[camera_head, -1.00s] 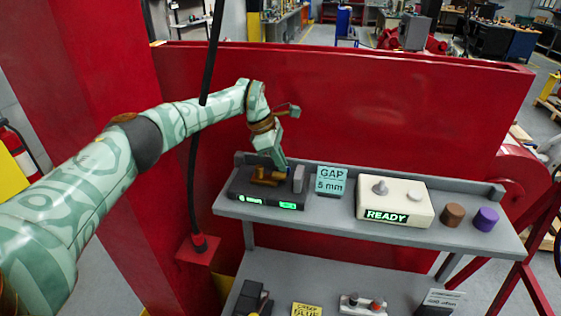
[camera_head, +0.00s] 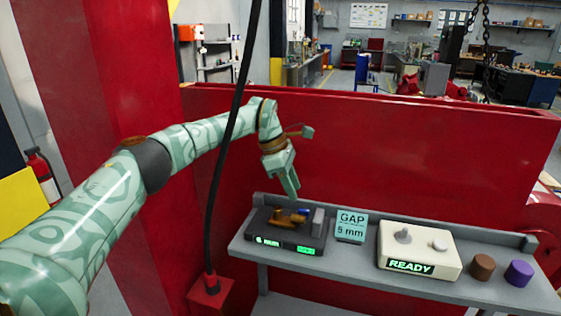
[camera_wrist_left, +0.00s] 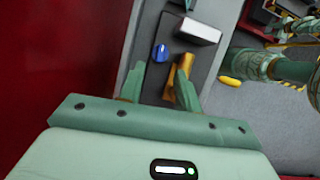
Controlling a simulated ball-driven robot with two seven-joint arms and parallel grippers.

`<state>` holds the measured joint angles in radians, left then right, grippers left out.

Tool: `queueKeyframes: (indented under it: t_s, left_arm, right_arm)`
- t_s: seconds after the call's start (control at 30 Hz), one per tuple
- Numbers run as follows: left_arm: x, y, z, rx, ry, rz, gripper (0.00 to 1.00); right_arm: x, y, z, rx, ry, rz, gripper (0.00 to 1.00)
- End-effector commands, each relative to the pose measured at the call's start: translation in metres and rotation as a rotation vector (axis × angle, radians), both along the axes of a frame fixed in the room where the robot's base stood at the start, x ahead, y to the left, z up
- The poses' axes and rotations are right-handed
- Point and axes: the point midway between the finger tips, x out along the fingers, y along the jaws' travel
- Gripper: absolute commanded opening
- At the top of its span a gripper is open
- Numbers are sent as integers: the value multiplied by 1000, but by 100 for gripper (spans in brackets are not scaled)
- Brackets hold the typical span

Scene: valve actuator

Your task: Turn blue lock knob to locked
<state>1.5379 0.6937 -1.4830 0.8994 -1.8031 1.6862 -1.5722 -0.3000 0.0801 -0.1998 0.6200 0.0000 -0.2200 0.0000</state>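The valve actuator is a dark box (camera_head: 270,241) with a brass fitting (camera_head: 287,219) and lit green displays, standing on the grey shelf. Its blue lock knob (camera_head: 304,213) is visible beside the brass part. In the left wrist view the blue knob (camera_wrist_left: 160,52) sits just beyond the fingertips, with the brass fitting (camera_wrist_left: 184,66) to its right. My left gripper (camera_head: 292,192) hangs just above the actuator, fingers pointing down. In the left wrist view its fingers (camera_wrist_left: 160,74) are apart with nothing between them. The knob's lock marking is too small to read.
A "GAP 5 mm" sign (camera_head: 351,226) stands right of the actuator. Further right are a cream box (camera_head: 425,252) reading READY, a brown knob (camera_head: 482,266) and a purple knob (camera_head: 519,272). A red panel (camera_head: 400,150) rises behind; a black cable (camera_head: 228,140) hangs left.

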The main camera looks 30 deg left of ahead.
Motion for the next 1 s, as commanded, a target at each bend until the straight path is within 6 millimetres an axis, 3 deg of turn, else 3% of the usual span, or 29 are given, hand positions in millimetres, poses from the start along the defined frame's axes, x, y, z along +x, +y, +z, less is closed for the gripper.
queueKeyframes:
  t_s: [0.2, 0.4, 0.57, 1.0]
  left_arm:
    - [-7, 22, 55, 1, -4, 2, 34]
    - [-11, 35, 88, 2, -2, 2, 34]
    - [-13, 38, 97, 0, -1, -1, 34]
    - [-13, 39, 97, 0, 0, 0, 34]
  right_arm:
    - [0, 0, -9, 0, 0, 0, 36]
    - [0, 0, -8, 0, 0, 0, 36]
    - [0, 0, -8, 0, 0, 0, 36]
    - [0, 0, -8, 0, 0, 1, 36]
